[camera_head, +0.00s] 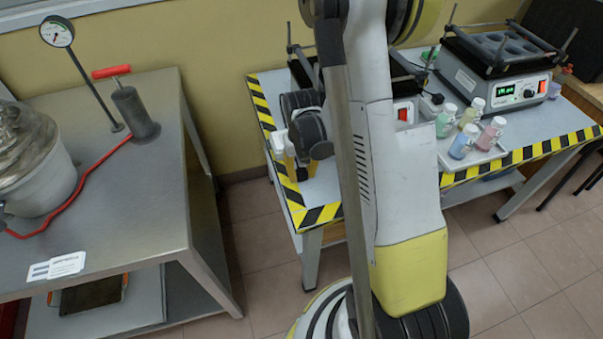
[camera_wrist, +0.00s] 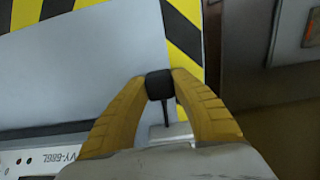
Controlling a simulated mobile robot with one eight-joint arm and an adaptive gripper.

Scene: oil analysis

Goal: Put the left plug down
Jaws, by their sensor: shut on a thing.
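In the wrist view, the two yellow fingers of my gripper (camera_wrist: 159,88) are closed on a small black plug (camera_wrist: 159,80). A thin dark stem runs from the plug down to a light grey block (camera_wrist: 170,132) between the fingers. In the head view, my gripper (camera_head: 295,168) is over the left end of the hazard-taped table (camera_head: 328,185). The plug cannot be made out there. I cannot tell whether the plug touches the table.
Two heater devices stand on this table; the right one (camera_head: 500,85) has a lit green display. A white tray (camera_head: 482,162) holds several small bottles. A metal table (camera_head: 160,190) at left carries a pot (camera_head: 42,180), a gauge (camera_head: 57,32) and a red-handled pump (camera_head: 130,108).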

